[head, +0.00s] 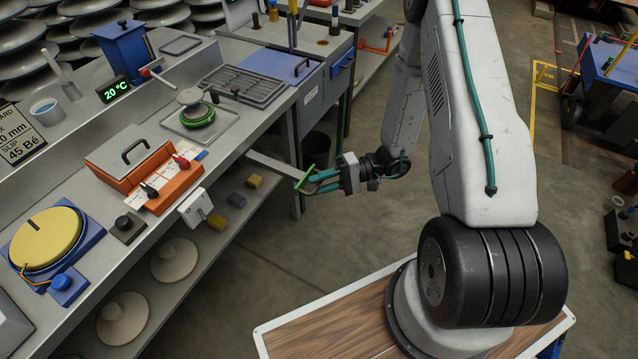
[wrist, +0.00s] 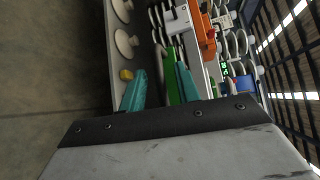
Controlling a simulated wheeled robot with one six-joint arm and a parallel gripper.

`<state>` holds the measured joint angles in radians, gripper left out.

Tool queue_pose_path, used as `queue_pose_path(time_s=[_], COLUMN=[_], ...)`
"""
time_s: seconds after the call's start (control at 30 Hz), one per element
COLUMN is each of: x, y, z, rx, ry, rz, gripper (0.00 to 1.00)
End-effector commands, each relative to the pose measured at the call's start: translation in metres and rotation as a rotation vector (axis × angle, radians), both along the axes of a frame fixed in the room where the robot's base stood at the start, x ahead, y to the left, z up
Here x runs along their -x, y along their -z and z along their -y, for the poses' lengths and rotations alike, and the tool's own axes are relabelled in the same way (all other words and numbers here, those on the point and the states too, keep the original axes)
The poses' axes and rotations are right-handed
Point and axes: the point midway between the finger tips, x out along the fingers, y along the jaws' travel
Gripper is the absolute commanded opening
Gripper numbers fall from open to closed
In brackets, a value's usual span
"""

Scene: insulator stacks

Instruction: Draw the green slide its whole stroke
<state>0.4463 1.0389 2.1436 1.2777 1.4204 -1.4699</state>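The green slide shows as a pale flat bar (head: 273,164) that sticks out past the bench's front edge, with an upright green end plate (head: 304,180). My gripper (head: 311,185) is at this plate, out over the floor in front of the bench. Its two teal fingers are spread apart. In the wrist view the green plate (wrist: 173,82) shows between the fingers, close beside the right finger (wrist: 185,82). A gap separates it from the left finger (wrist: 135,92). I cannot tell whether the right finger touches the plate.
The bench carries an orange box (head: 150,172), a green-ringed insulator piece (head: 197,113) on a tray and a yellow disc (head: 45,238). A white box (head: 195,207) hangs at its front edge. A lower shelf holds yellow and dark blocks. The floor beside my gripper is clear.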

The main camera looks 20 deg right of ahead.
Motion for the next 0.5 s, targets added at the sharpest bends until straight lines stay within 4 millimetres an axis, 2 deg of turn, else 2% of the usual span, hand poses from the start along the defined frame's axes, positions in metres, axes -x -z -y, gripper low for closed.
queue_pose_path(time_s=[0.33,0.37,0.4,0.47,0.5], x=[-0.0005,-0.0005,-0.0005,-0.0005,-0.0005], y=[0.0008,0.0008,0.0008,0.0007,0.0008], z=[-0.0062,-0.0062,-0.0061,-0.0062,-0.0061], rx=[0.001,0.001,0.001,0.001,0.001], ry=[-0.001,-0.001,-0.001,-0.001,-0.001], rz=[0.000,0.000,0.000,0.000,0.000], gripper=[0.32,0.27,0.16,0.00,0.00])
